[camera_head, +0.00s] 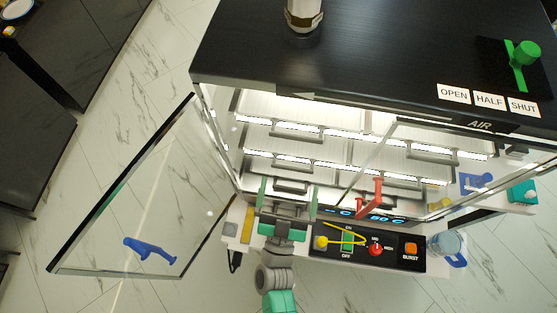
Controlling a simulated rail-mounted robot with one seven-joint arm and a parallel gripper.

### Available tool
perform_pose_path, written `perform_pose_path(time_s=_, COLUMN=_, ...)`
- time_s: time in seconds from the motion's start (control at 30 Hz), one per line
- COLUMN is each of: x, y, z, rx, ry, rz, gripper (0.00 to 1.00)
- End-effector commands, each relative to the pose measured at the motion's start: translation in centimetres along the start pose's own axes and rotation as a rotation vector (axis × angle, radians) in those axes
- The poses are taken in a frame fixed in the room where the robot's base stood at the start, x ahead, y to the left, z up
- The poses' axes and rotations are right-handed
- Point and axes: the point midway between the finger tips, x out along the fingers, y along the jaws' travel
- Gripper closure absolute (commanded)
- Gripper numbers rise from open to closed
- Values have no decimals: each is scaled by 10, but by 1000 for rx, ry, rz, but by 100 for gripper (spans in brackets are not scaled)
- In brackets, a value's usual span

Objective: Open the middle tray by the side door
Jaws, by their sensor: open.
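The lit cabinet holds several trays with grey bar handles. In the left column, the middle tray (279,157) has its handle below a bright shelf edge, and all trays there look pushed in. The glass side door (150,200) with a blue handle (150,248) stands swung open at left. My gripper (288,198) is open and empty at the cabinet's front. Its two green fingers stand on either side of the lowest left tray handle (290,187) in the picture. I cannot tell how far apart in depth they are.
A glass panel with a red handle (371,198) covers the right trays. Below are a control panel (395,256) with knobs and a blue-handled jug (447,247). A slider (523,60) sits on the black top. Marble floor lies clear at left.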

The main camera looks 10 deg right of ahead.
Motion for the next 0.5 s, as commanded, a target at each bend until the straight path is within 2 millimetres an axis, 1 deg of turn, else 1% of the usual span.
perform_pose_path(time_s=0.07, x=6, y=-1, z=-3, rx=1, ry=2, rz=-1, gripper=0)
perform_pose_path(time_s=0.33, x=56, y=-2, z=-4, rx=3, ry=4, rz=-3, gripper=0)
perform_pose_path(time_s=0.4, x=66, y=-2, z=-3, rx=3, ry=2, rz=-4, gripper=0)
perform_pose_path(time_s=0.5, x=74, y=-2, z=-3, rx=3, ry=1, rz=-4, gripper=0)
